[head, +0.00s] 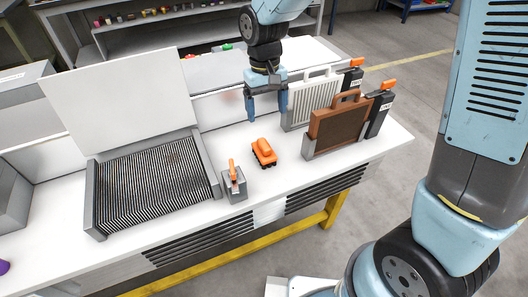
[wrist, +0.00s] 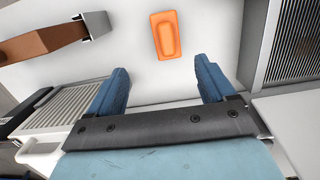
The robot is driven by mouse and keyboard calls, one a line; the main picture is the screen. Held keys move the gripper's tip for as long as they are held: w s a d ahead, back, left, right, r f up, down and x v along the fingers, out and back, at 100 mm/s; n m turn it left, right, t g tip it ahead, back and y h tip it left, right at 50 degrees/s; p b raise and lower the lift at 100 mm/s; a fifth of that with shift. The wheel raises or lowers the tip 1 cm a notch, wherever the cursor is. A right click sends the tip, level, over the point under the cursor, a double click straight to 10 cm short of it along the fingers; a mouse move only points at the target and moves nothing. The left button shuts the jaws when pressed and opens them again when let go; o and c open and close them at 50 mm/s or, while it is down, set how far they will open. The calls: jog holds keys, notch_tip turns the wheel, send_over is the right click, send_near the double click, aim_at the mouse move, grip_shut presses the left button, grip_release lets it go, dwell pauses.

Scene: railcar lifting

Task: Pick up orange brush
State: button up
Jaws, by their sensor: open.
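The orange brush (head: 264,153) lies on the white worktop, in the middle of the bench in the head view. In the wrist view the brush (wrist: 165,35) shows from above as a rounded orange block, centred beyond the fingertips. My gripper (head: 266,112) hangs above the worktop, farther back than the brush and apart from it. In the wrist view my gripper (wrist: 163,68) has its two blue fingers spread wide with nothing between them.
A grey holder with an orange-handled tool (head: 233,183) stands left of the brush. A ribbed grey tray (head: 150,185) with a raised lid is farther left. A brown panel (head: 337,127) and a white ribbed panel (head: 314,101) stand right.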

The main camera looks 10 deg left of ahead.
aim_at(264, 143)
jog(key=f, duration=0.5)
jog(key=s+f, duration=0.1)
jog(key=f, duration=0.8)
jog(key=shift+s+a+f, duration=0.2)
jog(key=shift+s+f, duration=0.1)
jog(key=shift+s, duration=0.05)
jog(key=c, duration=1.2)
jog(key=shift+r, duration=0.15)
